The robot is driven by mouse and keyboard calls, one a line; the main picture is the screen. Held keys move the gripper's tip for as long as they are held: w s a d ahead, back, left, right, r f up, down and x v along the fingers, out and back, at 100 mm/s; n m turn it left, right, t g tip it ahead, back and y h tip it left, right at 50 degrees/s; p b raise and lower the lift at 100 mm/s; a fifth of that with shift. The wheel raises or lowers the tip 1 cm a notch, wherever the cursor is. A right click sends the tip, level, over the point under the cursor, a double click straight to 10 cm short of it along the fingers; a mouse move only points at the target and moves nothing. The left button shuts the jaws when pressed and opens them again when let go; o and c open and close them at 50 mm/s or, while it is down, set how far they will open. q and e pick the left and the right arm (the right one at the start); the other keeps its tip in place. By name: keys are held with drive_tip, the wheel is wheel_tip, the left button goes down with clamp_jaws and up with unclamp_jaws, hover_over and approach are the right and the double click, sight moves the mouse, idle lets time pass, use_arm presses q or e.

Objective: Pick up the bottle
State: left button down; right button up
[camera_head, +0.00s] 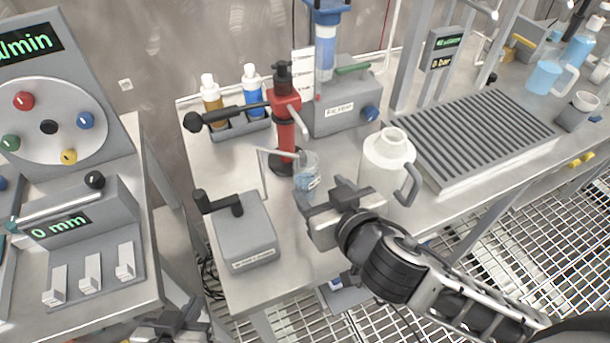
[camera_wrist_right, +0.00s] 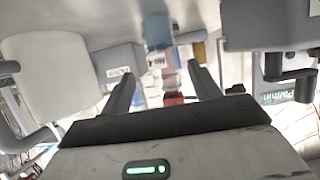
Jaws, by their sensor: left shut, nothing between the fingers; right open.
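Two small white-capped bottles, one amber (camera_head: 212,101) and one blue (camera_head: 252,92), stand in a grey holder at the back of the middle bench. A large white jug-like bottle with a grey handle (camera_head: 385,165) stands upright on the same bench. My right gripper (camera_head: 322,193) is open, left of and in front of the white bottle, close to a glass beaker. In the right wrist view, which is upside down, its fingers (camera_wrist_right: 163,85) are apart with nothing held, and the white bottle (camera_wrist_right: 50,80) is at the left. My left gripper (camera_head: 165,325), partly cut off at the bottom edge, is shut and empty.
The beaker with blue content (camera_head: 306,175) stands before a red hand pump (camera_head: 285,120). A grey crank box (camera_head: 243,235) is at the bench's front left. A grey filter unit (camera_head: 345,100) and a ribbed drain tray (camera_head: 475,130) stand behind and right. Bare bench lies between.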

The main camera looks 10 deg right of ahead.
sight(312, 181)
drive_tip(key=x, duration=0.3)
drive_tip(key=shift+w, duration=0.1)
drive_tip(key=x, duration=0.4)
drive_tip(key=shift+w+a+r+p, duration=0.1)
drive_tip(key=shift+a+r+p, duration=0.05)
drive_tip(key=shift+a+p, duration=0.15)
drive_tip(key=shift+w+a+f, duration=0.1)
drive_tip(key=shift+w+f, duration=0.15)
drive_tip(key=shift+w, duration=0.25)
drive_tip(key=c, duration=1.2)
drive_tip(key=shift+r, duration=0.1)
